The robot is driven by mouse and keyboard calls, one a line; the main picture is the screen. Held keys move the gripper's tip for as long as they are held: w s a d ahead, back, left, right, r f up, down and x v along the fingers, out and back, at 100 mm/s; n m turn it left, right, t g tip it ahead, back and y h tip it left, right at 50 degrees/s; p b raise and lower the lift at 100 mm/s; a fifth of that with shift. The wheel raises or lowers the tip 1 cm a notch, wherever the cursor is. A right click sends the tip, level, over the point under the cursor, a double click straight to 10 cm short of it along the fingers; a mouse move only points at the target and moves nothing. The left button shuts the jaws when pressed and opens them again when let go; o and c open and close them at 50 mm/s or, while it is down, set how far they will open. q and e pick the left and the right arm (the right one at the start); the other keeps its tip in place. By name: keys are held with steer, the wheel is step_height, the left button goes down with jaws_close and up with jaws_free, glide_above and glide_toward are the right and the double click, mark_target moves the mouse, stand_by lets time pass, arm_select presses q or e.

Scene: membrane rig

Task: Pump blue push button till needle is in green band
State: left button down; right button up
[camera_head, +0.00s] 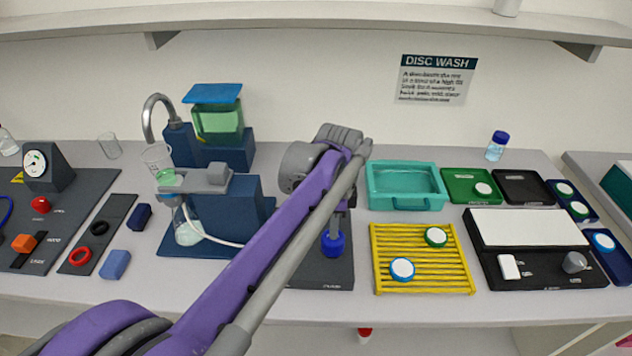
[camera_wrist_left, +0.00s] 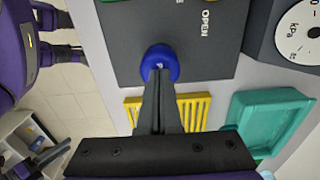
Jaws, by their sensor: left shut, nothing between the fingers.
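The blue push button (camera_head: 333,244) stands on a dark panel (camera_head: 325,275) in the middle of the bench. It also shows in the left wrist view (camera_wrist_left: 160,60). My left gripper (camera_head: 335,229) is shut and empty, its fingertips pointing down at the button's top. In the wrist view the fingertips (camera_wrist_left: 159,72) overlap the blue cap; I cannot tell whether they touch it. A white kPa gauge dial (camera_wrist_left: 302,30) is cut by the wrist view's right edge, and its needle and green band cannot be read. My arm hides that gauge in the head view. My right gripper is not seen.
A yellow rack (camera_head: 422,288) with white discs and a teal tray (camera_head: 406,202) stand right of the button. A blue filter stand (camera_head: 243,193) with flask and tube is to the left. Another gauge (camera_head: 37,163) stands at far left. The bench's front strip is clear.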

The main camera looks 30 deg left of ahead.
arm_select(q)
steer(key=shift+w+r+p, duration=0.1)
steer(key=shift+r+p, duration=1.3)
steer(key=shift+r, duration=0.65)
steer(key=shift+f, duration=0.1)
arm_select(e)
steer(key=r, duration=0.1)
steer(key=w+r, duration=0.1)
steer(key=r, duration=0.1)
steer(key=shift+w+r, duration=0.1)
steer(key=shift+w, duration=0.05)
arm_select(q)
steer(key=shift+f+b, duration=1.2)
steer(key=shift+f, duration=0.95)
steer(key=shift+r+p, duration=1.35)
steer(key=shift+r, duration=0.95)
steer(key=shift+f, duration=0.1)
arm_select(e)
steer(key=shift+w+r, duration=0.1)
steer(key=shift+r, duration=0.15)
